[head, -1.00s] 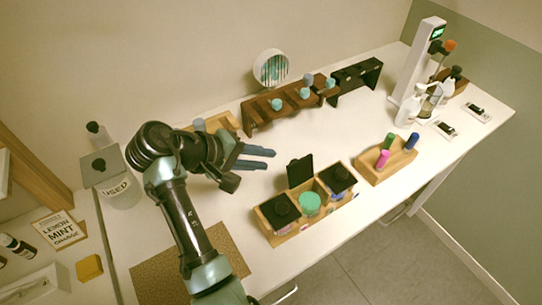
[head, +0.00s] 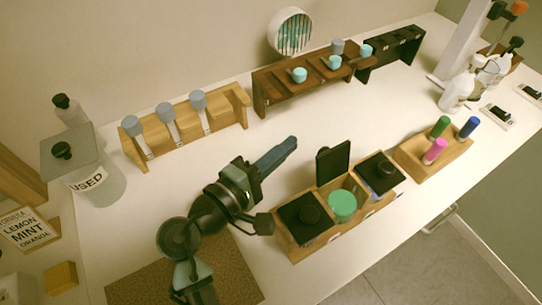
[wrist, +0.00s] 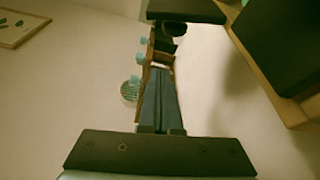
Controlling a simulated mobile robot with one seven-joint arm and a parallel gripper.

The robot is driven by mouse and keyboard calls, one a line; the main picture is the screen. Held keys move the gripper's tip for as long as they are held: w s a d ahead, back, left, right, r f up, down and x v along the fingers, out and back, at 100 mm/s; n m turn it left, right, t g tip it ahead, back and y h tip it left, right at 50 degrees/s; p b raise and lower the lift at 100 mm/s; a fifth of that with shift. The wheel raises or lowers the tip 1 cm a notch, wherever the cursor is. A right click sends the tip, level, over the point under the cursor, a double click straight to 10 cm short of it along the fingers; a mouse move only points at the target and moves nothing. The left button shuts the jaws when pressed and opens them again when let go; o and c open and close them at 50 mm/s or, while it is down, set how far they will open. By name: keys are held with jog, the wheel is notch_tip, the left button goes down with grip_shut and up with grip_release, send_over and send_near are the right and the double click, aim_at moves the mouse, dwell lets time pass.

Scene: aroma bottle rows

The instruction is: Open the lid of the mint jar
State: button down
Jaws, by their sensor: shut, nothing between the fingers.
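A wooden box (head: 296,254) on the white table holds a row of jars. I cannot read which jar is mint. My gripper (head: 291,143) is shut and empty, left of and behind the upright lid, apart from it in the head view. Its shut fingers (wrist: 160,82) also show in the wrist view.
Light wooden rack (head: 240,106) with grey-capped bottles and dark rack (head: 262,97) stand behind. A pen block (head: 452,151) stands right of the box. A used-strip jar (head: 90,183) and a lemon mint orange card (head: 28,229) are left. White table between racks and box is clear.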

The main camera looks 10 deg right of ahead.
aim_at(328, 160)
jog(key=d, duration=0.1)
jog(key=d+p, duration=0.1)
jog(key=d, duration=0.1)
jog(key=s+d, duration=0.1)
jog(key=shift+s+d+r, duration=0.1)
jog(key=shift+d+r, duration=0.15)
jog(key=shift+s+d+r+m+t+b, duration=0.15)
jog(key=shift+s+r+m+t+b, duration=0.25)
jog(key=shift+m+b, duration=0.85)
jog(key=shift+s+r, duration=0.1)
